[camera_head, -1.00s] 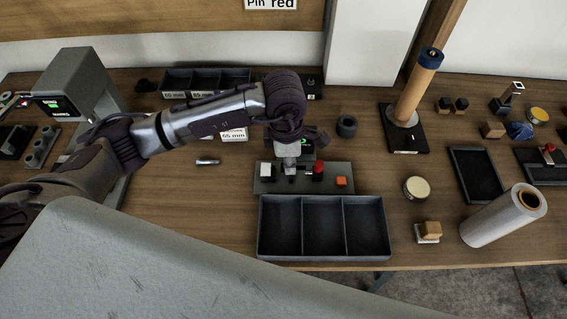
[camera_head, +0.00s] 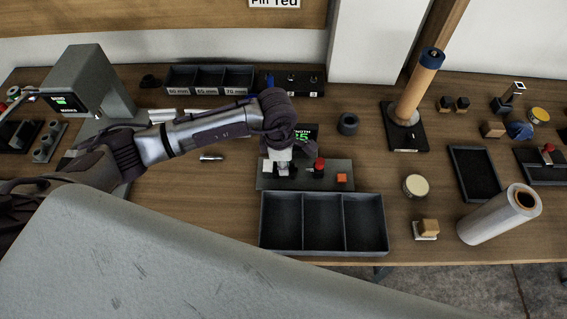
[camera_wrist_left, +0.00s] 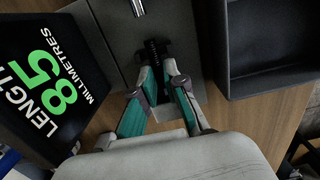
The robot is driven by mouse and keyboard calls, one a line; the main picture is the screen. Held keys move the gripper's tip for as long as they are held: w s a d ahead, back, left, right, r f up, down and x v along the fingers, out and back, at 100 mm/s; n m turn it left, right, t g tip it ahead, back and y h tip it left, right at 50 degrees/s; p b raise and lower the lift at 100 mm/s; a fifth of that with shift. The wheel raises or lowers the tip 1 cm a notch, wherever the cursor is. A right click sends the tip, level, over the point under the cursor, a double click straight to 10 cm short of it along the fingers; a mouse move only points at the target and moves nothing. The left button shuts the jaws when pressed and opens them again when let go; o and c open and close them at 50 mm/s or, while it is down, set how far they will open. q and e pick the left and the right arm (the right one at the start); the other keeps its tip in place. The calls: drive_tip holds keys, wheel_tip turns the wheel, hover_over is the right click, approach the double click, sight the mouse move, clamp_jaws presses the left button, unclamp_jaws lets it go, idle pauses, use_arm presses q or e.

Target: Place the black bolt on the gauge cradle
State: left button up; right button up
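The black bolt (camera_wrist_left: 155,52) shows in the left wrist view between the fingertips of my left gripper (camera_wrist_left: 160,72), lying over the grey gauge plate (camera_wrist_left: 115,30). The fingertips are close together, one on each side of the bolt. In the head view my left gripper (camera_head: 284,168) is low over the gauge plate (camera_head: 300,183), between a white block and a red knob (camera_head: 319,164). The arm and gripper hide the cradle and the bolt there. The gauge display (camera_wrist_left: 45,85) is lit with large green digits. My right gripper is not in view.
A three-compartment dark tray (camera_head: 281,246) stands empty in front of the gauge. A silver piece (camera_head: 211,157) lies left of it. Labelled bins (camera_head: 210,78) stand at the back. A round tin (camera_head: 415,186) and a pale roll (camera_head: 500,214) are at right.

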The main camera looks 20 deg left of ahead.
use_arm(q)
drive_tip(key=o, duration=0.4)
drive_tip(key=shift+o, duration=0.2)
drive_tip(key=shift+r+p, duration=0.25)
drive_tip(key=shift+p, duration=0.05)
drive_tip(key=shift+r, duration=0.25)
wheel_tip(320, 180, up, 11)
drive_tip(key=b, duration=0.3)
drive_tip(key=shift+a+r, duration=0.15)
drive_tip(key=shift+a, duration=0.25)
drive_tip(key=shift+s, duration=0.1)
